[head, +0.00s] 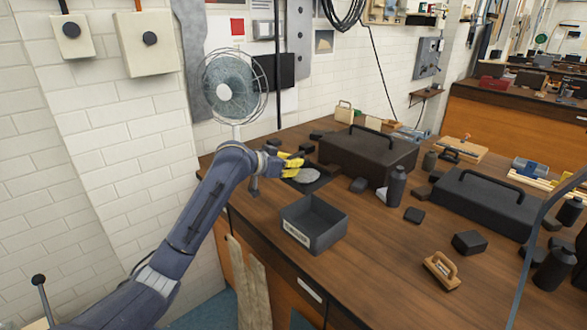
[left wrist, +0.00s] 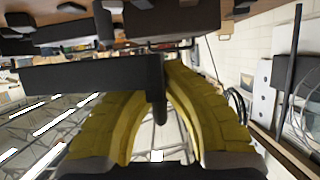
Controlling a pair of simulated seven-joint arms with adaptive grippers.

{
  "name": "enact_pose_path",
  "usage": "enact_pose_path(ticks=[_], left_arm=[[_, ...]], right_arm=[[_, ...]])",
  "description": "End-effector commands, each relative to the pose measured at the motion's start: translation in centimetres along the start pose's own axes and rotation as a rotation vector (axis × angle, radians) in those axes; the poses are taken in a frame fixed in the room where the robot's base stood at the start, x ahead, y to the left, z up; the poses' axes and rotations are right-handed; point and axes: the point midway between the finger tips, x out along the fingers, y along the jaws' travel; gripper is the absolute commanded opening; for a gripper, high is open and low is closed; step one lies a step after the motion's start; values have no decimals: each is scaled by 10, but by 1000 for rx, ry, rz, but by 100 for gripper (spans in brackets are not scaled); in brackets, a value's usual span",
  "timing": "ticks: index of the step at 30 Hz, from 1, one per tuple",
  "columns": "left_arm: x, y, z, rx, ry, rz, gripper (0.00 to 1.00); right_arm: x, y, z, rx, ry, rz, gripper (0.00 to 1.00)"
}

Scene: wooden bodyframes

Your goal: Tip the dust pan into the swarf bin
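The dust pan (head: 318,183) is dark and flat, with a light grey heap of swarf (head: 307,175) on it, near the table's back left edge. The swarf bin (head: 327,239) is an open dark grey box with a white label, in front of the pan and apart from it. My left gripper (head: 291,166), with yellow fingers, is at the pan's left end. In the left wrist view the pan (left wrist: 90,76) is edge-on and its short handle (left wrist: 157,105) sits between the converging fingertips, which look closed on it. I cannot tell whether the pan touches the table. My right gripper is out of view.
A dark toolbox (head: 365,157) stands right of the pan, and another (head: 485,205) farther right. A black bottle (head: 396,188) and several small dark blocks stand between. A fan (head: 228,90) is behind my arm. A wooden brush (head: 441,270) lies front right. The table's front left edge runs close to the bin.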

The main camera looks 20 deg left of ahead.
Motion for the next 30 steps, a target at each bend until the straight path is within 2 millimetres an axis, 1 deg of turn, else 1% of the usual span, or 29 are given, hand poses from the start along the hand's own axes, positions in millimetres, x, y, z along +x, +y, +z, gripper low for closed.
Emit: enact_pose_path(ticks=[5, 8, 18, 30], left_arm=[[-2, 7, -6, 87, 1, -24, 0], [-4, 13, -10, 174, 0, -59, 0], [-11, 33, -27, 528, -5, -207, 0], [-12, 63, -31, 865, -11, -348, 0]], right_arm=[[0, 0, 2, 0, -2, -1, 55], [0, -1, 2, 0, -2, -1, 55], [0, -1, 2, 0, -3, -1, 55], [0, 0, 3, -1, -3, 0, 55]])
